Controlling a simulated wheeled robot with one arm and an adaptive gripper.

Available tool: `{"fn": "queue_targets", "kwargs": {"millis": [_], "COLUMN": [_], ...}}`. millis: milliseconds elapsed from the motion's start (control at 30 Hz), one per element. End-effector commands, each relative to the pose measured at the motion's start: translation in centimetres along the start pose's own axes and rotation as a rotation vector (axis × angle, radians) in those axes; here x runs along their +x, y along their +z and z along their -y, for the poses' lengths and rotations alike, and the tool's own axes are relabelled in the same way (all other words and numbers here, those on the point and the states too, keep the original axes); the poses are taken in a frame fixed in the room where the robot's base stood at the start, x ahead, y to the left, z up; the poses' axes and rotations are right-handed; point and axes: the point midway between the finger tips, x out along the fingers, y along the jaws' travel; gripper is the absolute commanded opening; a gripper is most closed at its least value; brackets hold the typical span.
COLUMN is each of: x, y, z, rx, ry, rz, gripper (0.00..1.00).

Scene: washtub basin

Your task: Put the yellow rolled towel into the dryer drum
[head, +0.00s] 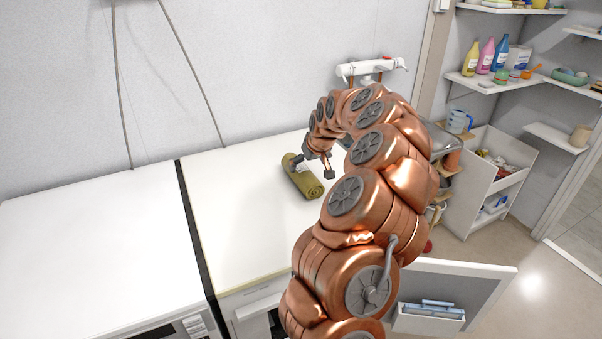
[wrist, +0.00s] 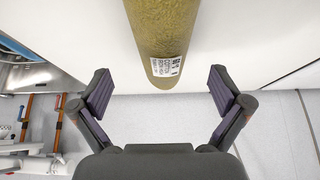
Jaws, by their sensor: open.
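The yellow rolled towel (head: 305,178) lies on the white machine top in the head view, olive-yellow, with its spiral end facing the front. In the wrist view the towel (wrist: 158,35) is at the top centre, with a white printed label on its near end. My gripper (wrist: 158,82) is open and empty, and the towel's labelled end is just beyond and between its fingertips. In the head view my gripper (head: 309,166) is beside the towel, partly hidden by my arm. The dryer drum is not clearly visible; my arm covers much of the machine's front.
A second white machine top (head: 90,240) stands at left across a dark gap. An open white door panel (head: 455,290) juts out at lower right. Shelves with bottles (head: 487,55) and a white cabinet (head: 490,180) are at right. The white top around the towel is clear.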

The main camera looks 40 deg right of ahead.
Motion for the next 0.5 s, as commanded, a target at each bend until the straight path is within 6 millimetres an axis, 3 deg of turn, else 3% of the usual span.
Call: {"fn": "queue_targets", "kwargs": {"millis": [500], "x": [2.9], "y": [-0.3], "z": [0.4], "rx": [-0.002], "ry": [-0.001], "rz": [0.003], "gripper": [1.00]}}
